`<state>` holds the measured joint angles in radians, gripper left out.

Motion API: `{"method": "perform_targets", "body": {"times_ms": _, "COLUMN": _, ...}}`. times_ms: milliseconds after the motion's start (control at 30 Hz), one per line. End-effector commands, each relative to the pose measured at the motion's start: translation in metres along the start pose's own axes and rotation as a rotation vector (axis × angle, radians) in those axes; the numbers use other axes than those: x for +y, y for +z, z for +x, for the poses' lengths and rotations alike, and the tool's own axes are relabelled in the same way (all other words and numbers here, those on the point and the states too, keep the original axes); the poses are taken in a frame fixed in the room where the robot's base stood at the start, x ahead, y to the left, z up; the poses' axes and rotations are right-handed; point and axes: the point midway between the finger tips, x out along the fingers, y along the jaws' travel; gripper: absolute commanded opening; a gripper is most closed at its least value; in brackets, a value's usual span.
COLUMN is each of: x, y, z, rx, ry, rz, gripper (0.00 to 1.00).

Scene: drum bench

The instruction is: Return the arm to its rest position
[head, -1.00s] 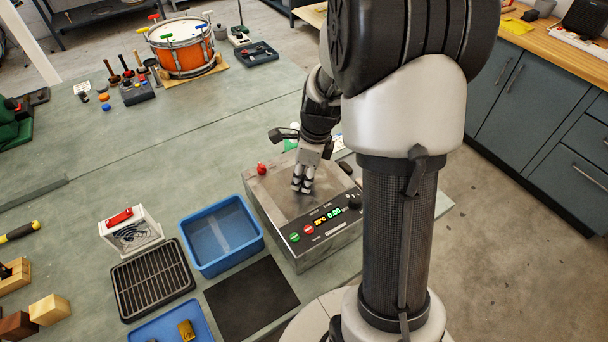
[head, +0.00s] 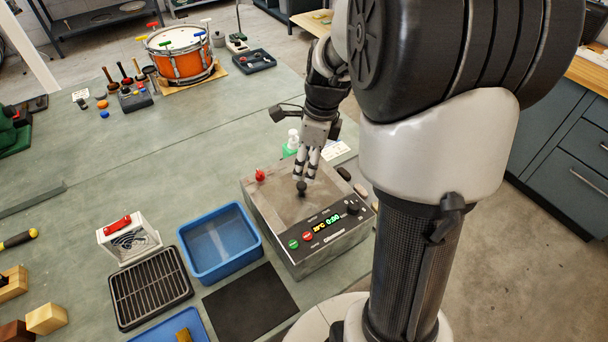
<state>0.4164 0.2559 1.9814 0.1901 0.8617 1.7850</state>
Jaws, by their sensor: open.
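My gripper (head: 304,180) is above the metal box (head: 268,197) with the control panel, fingers pointing down and spread apart. A small dark knob (head: 301,188) on the box's top shows just below the fingertips. I cannot tell whether the fingers touch it. Nothing shows held in the fingers. The box has a red knob (head: 260,175) at its far left corner and a lit green display (head: 332,218). My arm rises from the lower right and bends over the box.
A blue bin (head: 190,260), a black rack (head: 118,300), a small white fan unit (head: 150,243) and a black mat (head: 250,305) lie left of the box. An orange drum (head: 188,66) stands at the back. A green-and-white bottle (head: 291,145) stands behind the box.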

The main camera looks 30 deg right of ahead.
Motion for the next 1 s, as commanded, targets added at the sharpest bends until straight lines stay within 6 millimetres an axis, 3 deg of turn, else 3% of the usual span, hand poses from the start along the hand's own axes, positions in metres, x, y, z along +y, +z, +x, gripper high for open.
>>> {"method": "perform_targets", "body": {"times_ms": 200, "x": 0.000, "y": 0.000, "z": -0.032, "rx": -0.001, "ry": -0.001, "rz": 0.001, "gripper": 0.44}}
{"method": "perform_targets", "body": {"times_ms": 567, "x": 0.005, "y": 0.003, "z": -0.044, "rx": 0.000, "ry": -0.006, "rz": -0.045, "gripper": 0.44}}
{"method": "perform_targets", "body": {"times_ms": 667, "x": 0.024, "y": 0.009, "z": -0.058, "rx": 0.003, "ry": -0.032, "rz": -0.212, "gripper": 0.44}}
{"method": "perform_targets", "body": {"times_ms": 767, "x": 0.057, "y": 0.017, "z": -0.078, "rx": 0.013, "ry": -0.075, "rz": -0.511, "gripper": 0.44}}
{"method": "perform_targets", "body": {"times_ms": 1000, "x": 0.152, "y": 0.015, "z": -0.110, "rx": 0.096, "ry": -0.190, "rz": -1.399, "gripper": 0.44}}
